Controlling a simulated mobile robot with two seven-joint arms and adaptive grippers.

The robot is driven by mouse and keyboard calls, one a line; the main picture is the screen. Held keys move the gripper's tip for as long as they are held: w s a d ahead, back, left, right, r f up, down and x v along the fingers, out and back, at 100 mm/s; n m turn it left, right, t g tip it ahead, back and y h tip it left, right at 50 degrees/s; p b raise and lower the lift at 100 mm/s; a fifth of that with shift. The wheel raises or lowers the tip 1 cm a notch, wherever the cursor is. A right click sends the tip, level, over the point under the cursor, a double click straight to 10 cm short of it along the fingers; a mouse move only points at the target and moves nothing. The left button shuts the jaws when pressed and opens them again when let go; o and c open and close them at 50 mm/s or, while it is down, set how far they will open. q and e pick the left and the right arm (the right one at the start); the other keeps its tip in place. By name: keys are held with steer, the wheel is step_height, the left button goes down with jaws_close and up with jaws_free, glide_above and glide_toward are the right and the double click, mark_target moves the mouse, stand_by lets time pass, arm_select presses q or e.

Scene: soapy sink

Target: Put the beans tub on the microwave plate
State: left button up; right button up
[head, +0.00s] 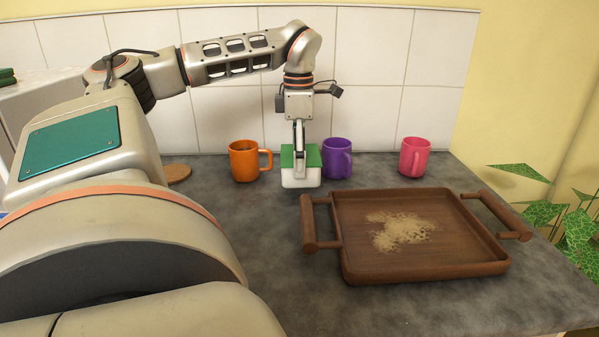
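A small white tub with a green lid (301,178) is at the middle of the counter, in front of the mugs. No label shows, so I cannot tell if it is the beans tub. My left gripper (299,155) points straight down on it, its narrow fingers at the green top. The gripper looks shut on the tub. I cannot tell whether the tub touches the counter or hangs just above it. No microwave plate is recognisable in this view. My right gripper is not in view.
An orange mug (243,162), a purple mug (337,160) and a pink mug (414,158) stand along the tiled wall. A brown tray (463,268) with crumbs lies right of the tub. A cork disc (177,173) lies left. A plant (545,205) is at the right.

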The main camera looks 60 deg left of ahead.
arm_select(q)
steer(key=shift+f, duration=1.75)
steer(key=shift+f, duration=0.15)
steer(key=o, duration=1.2)
